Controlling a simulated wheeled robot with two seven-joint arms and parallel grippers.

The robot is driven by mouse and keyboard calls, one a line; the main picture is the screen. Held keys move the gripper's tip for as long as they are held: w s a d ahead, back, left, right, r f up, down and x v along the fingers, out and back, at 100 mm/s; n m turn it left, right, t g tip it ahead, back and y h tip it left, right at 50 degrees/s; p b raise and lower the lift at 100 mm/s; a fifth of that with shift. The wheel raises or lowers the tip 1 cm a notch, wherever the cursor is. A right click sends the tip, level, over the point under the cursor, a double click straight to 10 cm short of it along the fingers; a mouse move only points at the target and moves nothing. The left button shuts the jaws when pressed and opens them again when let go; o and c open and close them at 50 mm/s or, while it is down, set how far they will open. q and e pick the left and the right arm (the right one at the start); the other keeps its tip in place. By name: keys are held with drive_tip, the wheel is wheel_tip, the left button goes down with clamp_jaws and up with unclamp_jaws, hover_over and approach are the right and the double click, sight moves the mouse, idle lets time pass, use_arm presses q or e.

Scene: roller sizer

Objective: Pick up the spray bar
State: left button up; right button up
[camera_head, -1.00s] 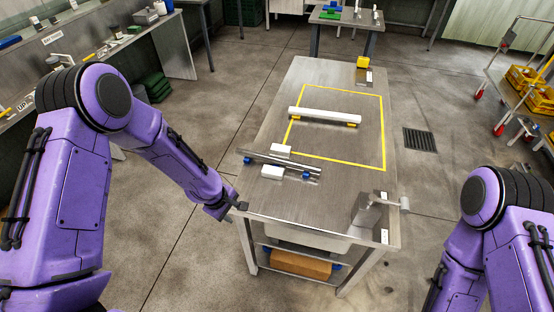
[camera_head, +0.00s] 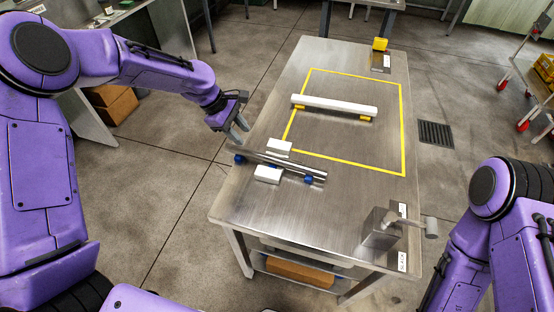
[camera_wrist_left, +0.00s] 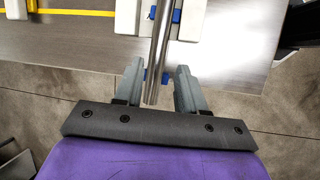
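A steel tube with blue fittings, which looks like the spray bar (camera_head: 285,165), lies across the near left part of the steel table. It passes between two white blocks, and its left end sticks out past the table edge. My left gripper (camera_head: 239,132) is open near that end. In the left wrist view the spray bar (camera_wrist_left: 160,50) points in between the two spread fingers of the left gripper (camera_wrist_left: 158,78), apparently without touching them; the height gap is unclear. A blue fitting shows behind the tube. My right gripper is outside the picture.
A white bar (camera_head: 335,106) rests on yellow supports inside a yellow outline on the table (camera_head: 330,208). The white blocks (camera_head: 279,147) flank the tube.

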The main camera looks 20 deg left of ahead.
use_arm(q)
drive_tip(key=f, duration=0.1)
hover_over(254, 152)
drive_tip(key=a, duration=0.2)
drive_tip(key=f, duration=0.4)
drive_tip(key=shift+s+d+f, duration=0.25)
drive_tip(key=shift+s, duration=0.05)
drive_tip(key=p+x, duration=0.1)
drive_tip(key=x, duration=0.1)
drive_tip(key=p+x, duration=0.1)
drive_tip(key=x, duration=0.1)
drive_tip(key=shift+s+f, duration=0.15)
drive_tip(key=shift+f, duration=0.3)
drive_tip(key=shift+d+f, duration=0.15)
drive_tip(key=shift+f, duration=0.3)
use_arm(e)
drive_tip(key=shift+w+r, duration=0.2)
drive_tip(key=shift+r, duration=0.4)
use_arm(q)
drive_tip(key=shift+f, duration=0.2)
clamp_jaws()
